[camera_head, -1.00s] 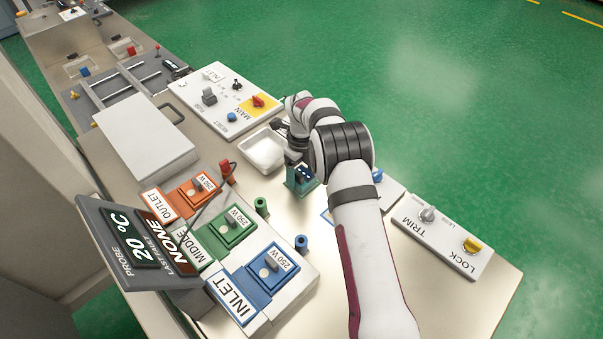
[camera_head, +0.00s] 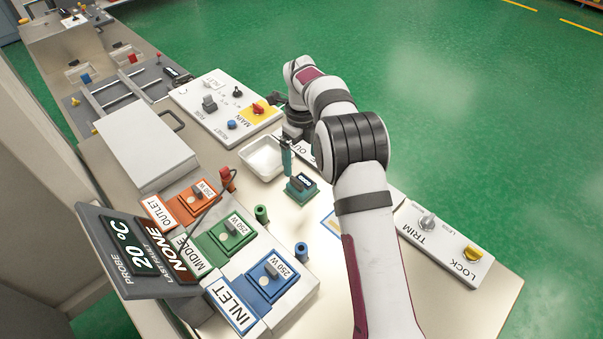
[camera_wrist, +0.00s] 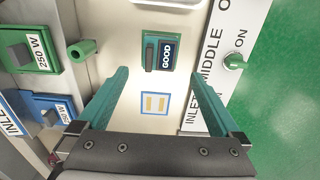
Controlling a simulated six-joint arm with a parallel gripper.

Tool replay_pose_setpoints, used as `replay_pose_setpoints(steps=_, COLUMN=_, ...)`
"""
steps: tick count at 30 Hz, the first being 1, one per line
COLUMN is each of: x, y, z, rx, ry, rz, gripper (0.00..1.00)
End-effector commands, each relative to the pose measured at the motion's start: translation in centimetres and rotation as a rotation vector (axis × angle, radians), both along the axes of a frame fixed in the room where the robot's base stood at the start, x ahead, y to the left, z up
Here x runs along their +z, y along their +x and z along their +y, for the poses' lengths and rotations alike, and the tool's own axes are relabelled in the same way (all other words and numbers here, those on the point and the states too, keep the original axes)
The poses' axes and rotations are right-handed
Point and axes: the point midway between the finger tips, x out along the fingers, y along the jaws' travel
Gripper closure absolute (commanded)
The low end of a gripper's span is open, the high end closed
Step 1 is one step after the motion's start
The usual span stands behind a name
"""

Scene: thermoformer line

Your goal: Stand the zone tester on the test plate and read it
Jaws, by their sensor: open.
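The zone tester (camera_head: 301,187) is a small teal block with a dark screen, standing on the bench near the white tray. In the wrist view the tester (camera_wrist: 163,53) shows the word GOOD on its screen. In the head view one finger (camera_head: 287,158) shows behind the tester.
A white tray (camera_head: 262,158) and the MAIN switch panel (camera_head: 222,104) lie beyond. Orange, green and blue heater blocks (camera_head: 266,277) stand left, with a green peg (camera_head: 261,214) and a blue peg (camera_head: 301,250) close by. A TRIM/LOCK panel (camera_head: 446,241) is at right.

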Motion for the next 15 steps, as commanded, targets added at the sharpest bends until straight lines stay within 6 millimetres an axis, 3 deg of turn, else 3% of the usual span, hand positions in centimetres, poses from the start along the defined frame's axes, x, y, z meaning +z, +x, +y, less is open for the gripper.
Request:
replay_pose_setpoints(steps=3, x=1.8, y=0.0, z=0.0, rx=0.0, ry=-0.001, rz=-0.002, gripper=0.0)
replay_pose_setpoints(steps=9, x=2.7, y=-0.1, z=-0.1, rx=0.008, ry=0.001, rz=0.001, gripper=0.0)
replay_pose_setpoints(steps=11, x=3.8, y=-0.8, z=-0.5, rx=0.057, ry=0.005, rz=-0.001, gripper=0.0)
replay_pose_setpoints(steps=14, x=8.1, y=-4.5, z=-2.0, rx=0.289, ry=0.025, rz=-0.002, gripper=0.0)
replay_pose_setpoints(steps=15, x=10.1, y=-7.1, z=-2.9, rx=0.427, ry=0.037, rz=-0.003, gripper=0.0)
